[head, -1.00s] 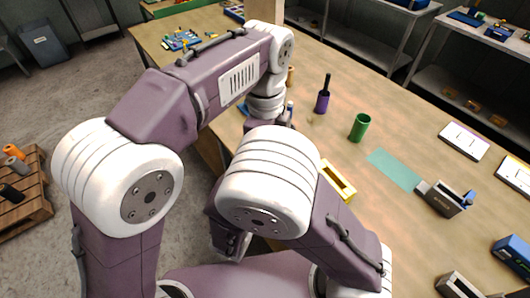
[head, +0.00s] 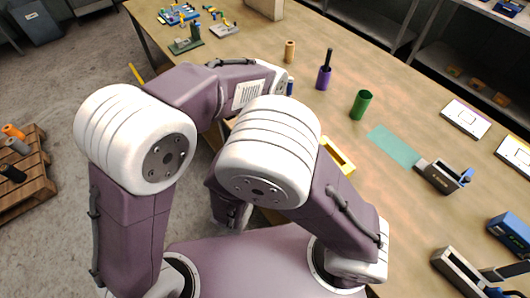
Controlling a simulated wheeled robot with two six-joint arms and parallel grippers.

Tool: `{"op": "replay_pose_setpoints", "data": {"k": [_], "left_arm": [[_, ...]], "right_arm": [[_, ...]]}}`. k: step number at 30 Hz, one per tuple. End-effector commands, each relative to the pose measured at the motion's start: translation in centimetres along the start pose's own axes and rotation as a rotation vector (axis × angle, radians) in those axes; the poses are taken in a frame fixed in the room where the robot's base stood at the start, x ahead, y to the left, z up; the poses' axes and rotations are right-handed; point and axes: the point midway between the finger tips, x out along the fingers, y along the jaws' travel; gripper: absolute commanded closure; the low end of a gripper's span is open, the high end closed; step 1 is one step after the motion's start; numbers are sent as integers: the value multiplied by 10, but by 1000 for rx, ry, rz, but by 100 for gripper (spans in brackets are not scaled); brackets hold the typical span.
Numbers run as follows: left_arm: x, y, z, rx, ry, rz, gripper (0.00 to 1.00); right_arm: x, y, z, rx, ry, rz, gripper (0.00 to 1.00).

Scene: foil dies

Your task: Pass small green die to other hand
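A green cylinder (head: 361,106) stands upright on the wooden table, right of the purple piece. It is the only plain green upright piece I see, but I cannot tell whether it is the small green die. My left arm reaches over the near table edge, its wrist ending near a small blue piece (head: 290,88). Its gripper is hidden behind my arm links. My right arm is folded in front of the table, and its gripper is hidden too. I cannot see whether either hand holds anything.
A purple piece with a black handle (head: 324,76) and a tan cylinder (head: 290,51) stand behind. A yellow frame (head: 338,155), a teal mat (head: 394,146) and a grey device (head: 441,176) lie nearer. Bare table (head: 420,95) lies right of the green cylinder.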

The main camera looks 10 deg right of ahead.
Motion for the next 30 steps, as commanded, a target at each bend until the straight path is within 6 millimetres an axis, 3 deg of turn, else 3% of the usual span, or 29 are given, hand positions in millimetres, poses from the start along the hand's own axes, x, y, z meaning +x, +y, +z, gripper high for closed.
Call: {"op": "replay_pose_setpoints", "data": {"k": [1, 2, 30], "left_arm": [[0, 0, 0, 0, 0, 0, 94], [0, 0, 0, 0, 0, 0, 100], [-1, -1, 0, -1, 1, -3, 100]], "right_arm": [[0, 0, 1, 0, -1, 0, 79], [0, 0, 1, 0, -1, 0, 79], [0, 0, 0, 0, 0, 0, 79]]}}
